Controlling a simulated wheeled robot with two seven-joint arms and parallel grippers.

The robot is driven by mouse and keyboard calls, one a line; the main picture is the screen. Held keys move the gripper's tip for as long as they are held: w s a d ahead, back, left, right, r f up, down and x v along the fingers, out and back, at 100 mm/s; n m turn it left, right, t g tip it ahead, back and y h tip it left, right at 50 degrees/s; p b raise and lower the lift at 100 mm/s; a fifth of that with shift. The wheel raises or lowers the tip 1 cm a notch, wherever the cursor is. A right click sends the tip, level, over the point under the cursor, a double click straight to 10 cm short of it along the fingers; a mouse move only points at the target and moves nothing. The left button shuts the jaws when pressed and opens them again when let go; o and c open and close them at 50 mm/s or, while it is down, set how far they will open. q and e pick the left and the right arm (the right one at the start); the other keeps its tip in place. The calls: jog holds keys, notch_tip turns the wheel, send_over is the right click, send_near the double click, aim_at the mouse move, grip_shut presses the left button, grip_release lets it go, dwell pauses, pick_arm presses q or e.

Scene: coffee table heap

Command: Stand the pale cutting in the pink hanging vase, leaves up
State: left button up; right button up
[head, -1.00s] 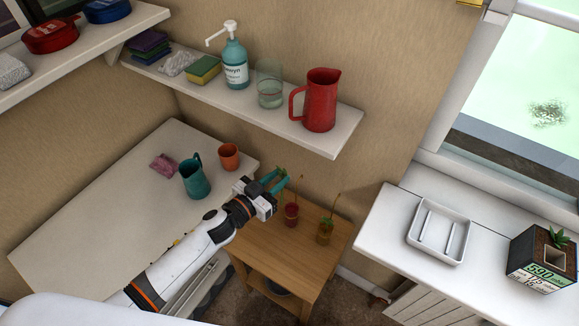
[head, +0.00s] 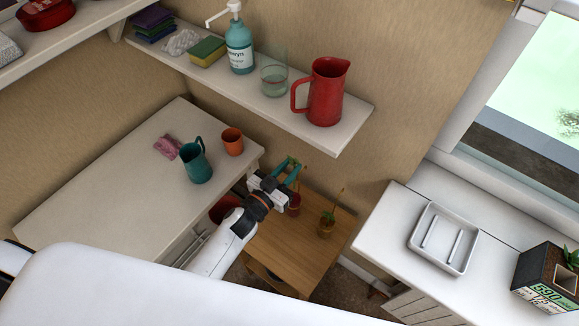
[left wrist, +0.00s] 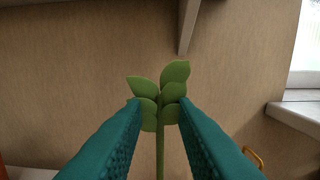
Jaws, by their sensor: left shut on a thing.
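My left gripper (head: 285,174) is shut on a light green cutting (head: 291,161), with its teal fingers around the stem. In the left wrist view the cutting (left wrist: 172,82) stands upright between the fingertips (left wrist: 158,108), leaves up; its lower stem end is out of sight. A small reddish-pink vase (head: 294,210) stands on the wooden side table, just below the gripper and partly hidden by it. Whether the stem is over its mouth, I cannot tell. My right gripper is not in view.
A white shelf (head: 335,140) with a red jug (head: 326,92) juts out above. A teal jug (head: 196,163) and orange cup (head: 232,142) stand left.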

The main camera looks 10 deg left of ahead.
pick_arm(q)
notch_tip(320, 180, down, 15)
jog(key=b, duration=1.2)
jog(key=shift+f+b, duration=0.15)
jog(key=shift+b, duration=0.2)
dwell(0.5)
jog(key=o, duration=1.2)
jog(key=shift+s, duration=0.1)
dwell(0.5)
jog(key=shift+p+v, duration=1.3)
jog(key=shift+v, duration=2.6)
